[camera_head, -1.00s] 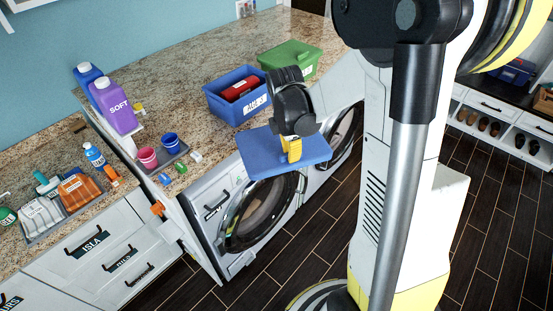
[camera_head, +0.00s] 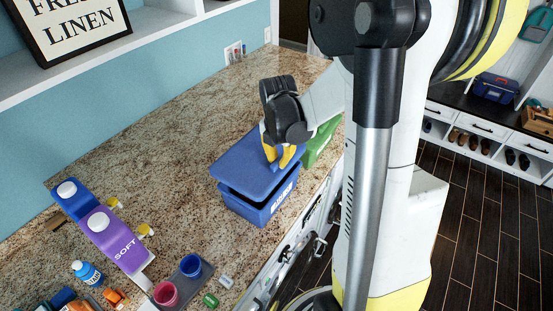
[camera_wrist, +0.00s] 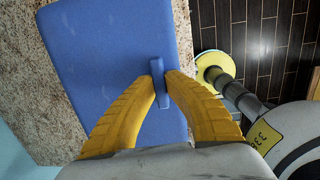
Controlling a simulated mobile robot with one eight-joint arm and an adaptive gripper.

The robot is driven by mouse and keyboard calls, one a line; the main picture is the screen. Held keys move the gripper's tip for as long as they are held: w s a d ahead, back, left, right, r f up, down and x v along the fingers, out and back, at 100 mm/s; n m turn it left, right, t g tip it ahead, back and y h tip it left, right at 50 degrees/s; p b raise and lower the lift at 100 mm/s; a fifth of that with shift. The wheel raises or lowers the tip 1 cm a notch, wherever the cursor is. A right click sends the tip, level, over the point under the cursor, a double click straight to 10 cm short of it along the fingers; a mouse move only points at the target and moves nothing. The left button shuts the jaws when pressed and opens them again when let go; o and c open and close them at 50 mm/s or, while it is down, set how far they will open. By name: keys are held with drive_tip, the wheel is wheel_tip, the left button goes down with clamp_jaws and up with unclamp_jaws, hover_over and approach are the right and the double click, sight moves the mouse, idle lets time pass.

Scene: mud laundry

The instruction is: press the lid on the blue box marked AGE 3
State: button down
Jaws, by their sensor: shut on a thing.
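The blue lid (camera_head: 245,160) lies over the top of the blue box (camera_head: 245,208) on the granite counter. A dark gap shows between lid and box at the left and front, so the lid looks slightly raised or tilted there. The box's white label is too small to read surely. My gripper (camera_head: 278,162) is shut on the lid's upright handle, near the lid's right side. In the wrist view, the yellow fingers pinch the handle (camera_wrist: 159,90) of the lid (camera_wrist: 110,60). The box is hidden there.
A green box (camera_head: 322,142) stands close behind, right of the lid. A purple SOFT bottle (camera_head: 112,238), a blue bottle (camera_head: 72,198) and a tray with a pink cup (camera_head: 165,294) and a blue cup (camera_head: 191,266) stand at front left. The counter behind is clear.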

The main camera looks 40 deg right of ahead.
drive_tip(key=shift+s+f+b, duration=0.3)
drive_tip(key=shift+f+b, duration=0.3)
drive_tip(key=shift+f, duration=0.25)
drive_tip(key=shift+w+f+b, duration=0.15)
drive_tip(key=shift+f+b, duration=1.5)
drive_tip(key=shift+f, duration=0.5)
drive_tip(key=shift+f+b, duration=0.8)
drive_tip(key=shift+b, duration=0.6)
idle(0.4)
drive_tip(key=c, duration=0.9)
unclamp_jaws()
drive_tip(key=shift+c, duration=0.2)
drive_tip(key=shift+r, duration=0.1)
